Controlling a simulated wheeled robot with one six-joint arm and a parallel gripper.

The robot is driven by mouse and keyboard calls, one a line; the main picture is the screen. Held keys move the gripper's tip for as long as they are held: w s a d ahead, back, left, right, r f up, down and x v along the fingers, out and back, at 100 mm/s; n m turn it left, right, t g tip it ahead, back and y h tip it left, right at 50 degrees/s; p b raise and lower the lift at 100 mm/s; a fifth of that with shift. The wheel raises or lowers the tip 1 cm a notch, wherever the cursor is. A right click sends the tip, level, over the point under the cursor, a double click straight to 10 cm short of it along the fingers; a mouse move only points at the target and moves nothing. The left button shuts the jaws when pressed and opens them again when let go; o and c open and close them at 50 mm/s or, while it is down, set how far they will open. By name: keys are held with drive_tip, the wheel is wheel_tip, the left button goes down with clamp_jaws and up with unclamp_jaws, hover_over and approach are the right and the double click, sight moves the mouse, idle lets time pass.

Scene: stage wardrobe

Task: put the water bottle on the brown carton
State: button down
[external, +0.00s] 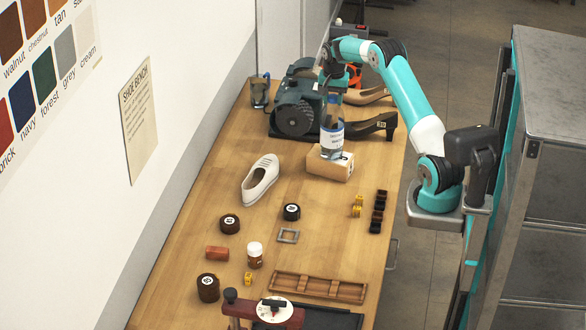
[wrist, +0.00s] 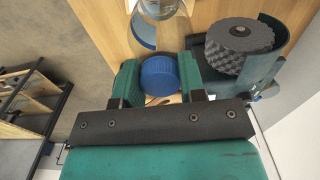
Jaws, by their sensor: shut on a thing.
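The water bottle (external: 332,137) is clear with a white label and stands upright in the external view. My gripper (external: 333,90) is above it and shut on its top. In the wrist view my gripper (wrist: 158,80) has its two teal fingers on either side of the bottle's blue cap (wrist: 159,75). The brown carton (external: 328,170) is a low box on the workbench, directly beneath the bottle. The bottle's base overlaps the carton's top in the picture; I cannot tell whether it touches or hovers just above.
A grinding machine (external: 296,114) stands behind the carton, with a dark heeled shoe (external: 374,126) on the right. A white shoe (external: 260,178) lies to the left. The front of the workbench (external: 190,245) holds several small jars, blocks and a wooden tray (external: 318,287).

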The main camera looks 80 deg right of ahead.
idle(0.3)
drive_tip(key=c, duration=0.7)
unclamp_jaws()
drive_tip(key=shift+f, duration=0.15)
